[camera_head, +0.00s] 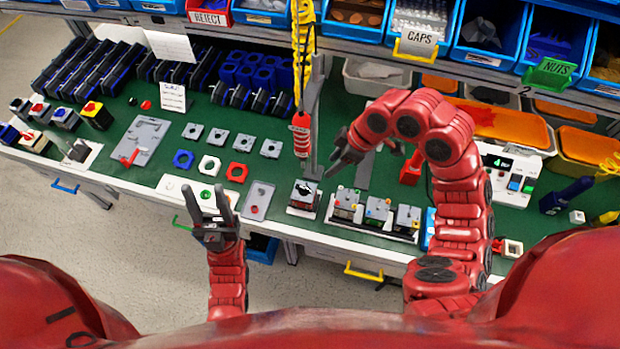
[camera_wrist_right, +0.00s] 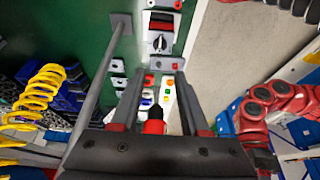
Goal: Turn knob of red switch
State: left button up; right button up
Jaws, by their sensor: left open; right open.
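A rotary switch (camera_head: 303,194) with a grey face and black knob stands at the front of the green bench. A switch with a dark knob (camera_wrist_right: 160,42) and red lower part shows ahead of my right gripper in the wrist view; it appears to be the same one. My right gripper (camera_head: 338,165) is open above and right of the switch in the head view, apart from it. Its fingers also show in the right wrist view (camera_wrist_right: 160,88), with nothing held between them. My left gripper (camera_head: 206,190) is open and empty at the bench's front edge, left of the switch.
Several small switch units (camera_head: 376,212) stand right of the switch. A red tool (camera_head: 300,132) hangs on a yellow coiled cord (camera_head: 304,45) beside a grey post. More switches (camera_head: 40,140) stand at the far left. Blue bins (camera_head: 490,30) line the back shelf.

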aim_at(307, 188)
jog(key=p+x, duration=0.4)
jog(key=x, duration=1)
jog(key=shift+a, duration=0.15)
jog(key=shift+a+f, duration=0.15)
jog(key=shift+f, duration=0.4)
jog(key=shift+c, duration=0.3)
jog(key=shift+w, duration=0.1)
grip_shut()
